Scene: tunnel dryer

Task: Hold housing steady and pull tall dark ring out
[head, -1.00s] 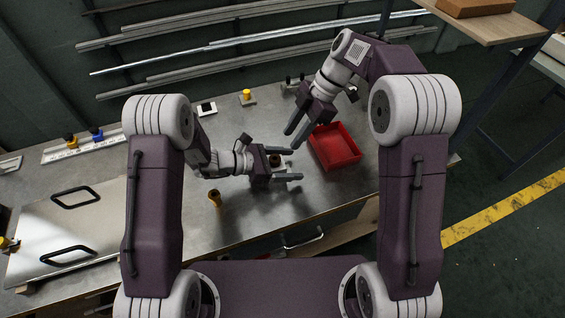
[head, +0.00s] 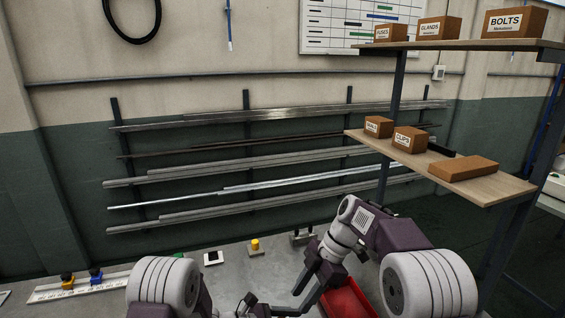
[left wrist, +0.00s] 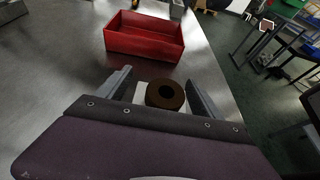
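In the left wrist view a dark brown ring (left wrist: 165,94) with a round hole sits on a pale housing (left wrist: 143,91), mostly hidden beneath it. My left gripper (left wrist: 160,86) has its two fingers apart, one on each side of the housing; I see no clear grip on it. In the head view only the top of my left gripper shows at the bottom edge, and the ring and housing are out of frame. My right gripper (head: 306,289) is open and empty, pointing down over the bench, left of the red tray.
The red tray (head: 347,300) stands on the bench; it also shows in the left wrist view (left wrist: 145,43). A yellow-topped piece (head: 255,246) and a white block (head: 213,258) stand farther back. A shelf (head: 455,178) with boxes overhangs at right.

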